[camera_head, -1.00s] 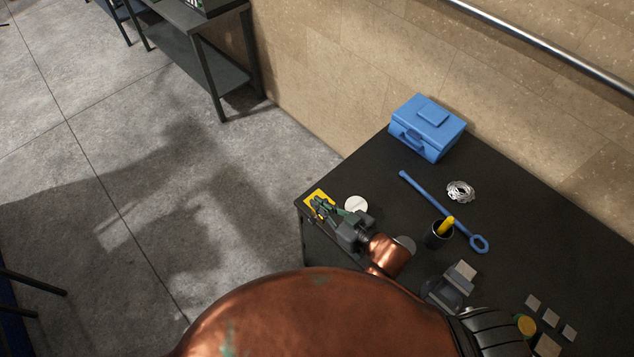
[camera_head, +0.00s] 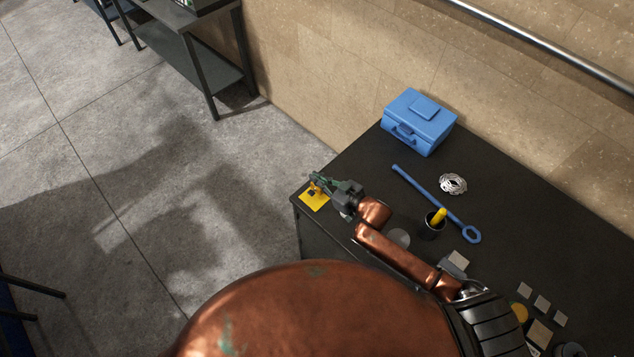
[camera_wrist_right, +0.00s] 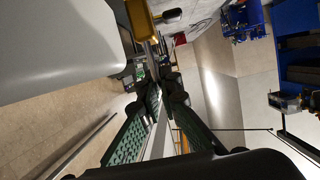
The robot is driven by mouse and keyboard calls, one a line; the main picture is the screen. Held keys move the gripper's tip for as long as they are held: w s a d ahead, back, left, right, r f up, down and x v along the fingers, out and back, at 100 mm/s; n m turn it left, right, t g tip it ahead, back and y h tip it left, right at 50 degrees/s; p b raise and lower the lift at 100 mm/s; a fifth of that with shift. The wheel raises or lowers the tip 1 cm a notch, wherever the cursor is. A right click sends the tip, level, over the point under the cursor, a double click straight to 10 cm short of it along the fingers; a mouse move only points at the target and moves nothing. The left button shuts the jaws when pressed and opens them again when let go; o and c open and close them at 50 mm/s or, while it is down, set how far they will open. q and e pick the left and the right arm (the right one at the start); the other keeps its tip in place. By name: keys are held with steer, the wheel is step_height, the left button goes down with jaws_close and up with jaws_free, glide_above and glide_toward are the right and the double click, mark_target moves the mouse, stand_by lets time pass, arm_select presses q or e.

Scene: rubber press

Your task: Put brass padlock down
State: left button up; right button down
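My right gripper (camera_head: 316,182) reaches in over the left corner of the dark table, just above a yellow square (camera_head: 315,203). Its green fingers point left in the head view. The brass padlock (camera_head: 316,188) shows small and partly covered at the fingertips, over the yellow square. Whether it touches the square is too small to tell. In the right wrist view the green fingers (camera_wrist_right: 163,88) draw together toward their tips. My left gripper is not in view.
The dark table (camera_head: 560,230) carries a blue toolbox (camera_head: 418,122), a blue rod with a ring (camera_head: 430,198), a wire coil (camera_head: 453,184), a black cup (camera_head: 432,226) with a yellow item, and several small grey squares.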

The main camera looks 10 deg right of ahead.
mark_target(317, 188)
steer(key=shift+s+f, duration=0.1)
steer(key=shift+f, duration=0.7)
steer(key=shift+a+f, duration=0.1)
steer(key=shift+f, duration=0.35)
steer(key=c, duration=2.6)
jaws_free()
steer(key=shift+f, duration=0.25)
steer(key=o, duration=0.4)
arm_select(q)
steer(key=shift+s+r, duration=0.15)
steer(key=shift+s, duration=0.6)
arm_select(e)
steer(key=shift+o, duration=0.2)
steer(key=shift+r, duration=0.1)
